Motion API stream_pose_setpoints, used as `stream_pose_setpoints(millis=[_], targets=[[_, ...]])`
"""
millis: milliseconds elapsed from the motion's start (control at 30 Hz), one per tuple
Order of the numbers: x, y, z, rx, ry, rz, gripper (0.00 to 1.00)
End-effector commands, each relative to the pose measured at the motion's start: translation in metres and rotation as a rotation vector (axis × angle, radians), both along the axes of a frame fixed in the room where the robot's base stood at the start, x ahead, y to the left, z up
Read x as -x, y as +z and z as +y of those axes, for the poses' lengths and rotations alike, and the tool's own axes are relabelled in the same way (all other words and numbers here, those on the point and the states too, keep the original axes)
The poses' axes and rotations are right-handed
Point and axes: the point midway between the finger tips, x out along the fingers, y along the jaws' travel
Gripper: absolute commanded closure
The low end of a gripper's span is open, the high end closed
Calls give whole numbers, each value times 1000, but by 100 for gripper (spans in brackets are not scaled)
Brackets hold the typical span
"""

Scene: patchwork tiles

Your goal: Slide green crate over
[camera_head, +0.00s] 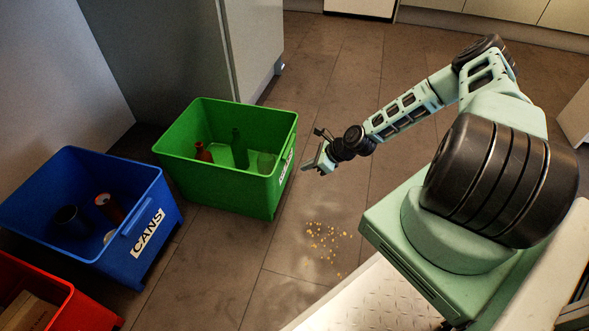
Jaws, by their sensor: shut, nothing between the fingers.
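The green crate (218,186) stands upright on the floor, left of the middle of the view. Inside it are a red-brown bottle (203,153), a dark green bottle (239,150) and a pale green glass-like item (266,162). A white label on its right side is partly seen at a steep angle. My gripper (314,160) is just to the right of that labelled side, near rim height. It is shut and holds nothing. I cannot tell whether it touches the crate.
The blue crate (88,258) marked CANS stands close to the left of the green one, with cans inside. A red crate (80,316) is at the lower left. Small yellow crumbs (326,236) lie on the floor below my gripper. A grey cabinet (190,45) stands behind the crates.

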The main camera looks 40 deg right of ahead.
Motion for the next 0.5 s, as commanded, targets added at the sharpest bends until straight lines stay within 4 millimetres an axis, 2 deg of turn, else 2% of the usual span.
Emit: stream_pose_setpoints(millis=[33, 67, 300, 500], targets=[[-6, -13, 5, 1, 4, -1, 100], [-9, -14, 8, 2, 6, -2, 100], [-32, -10, 25, 2, 4, -1, 100], [-37, -7, 29, 1, 1, 0, 100]])
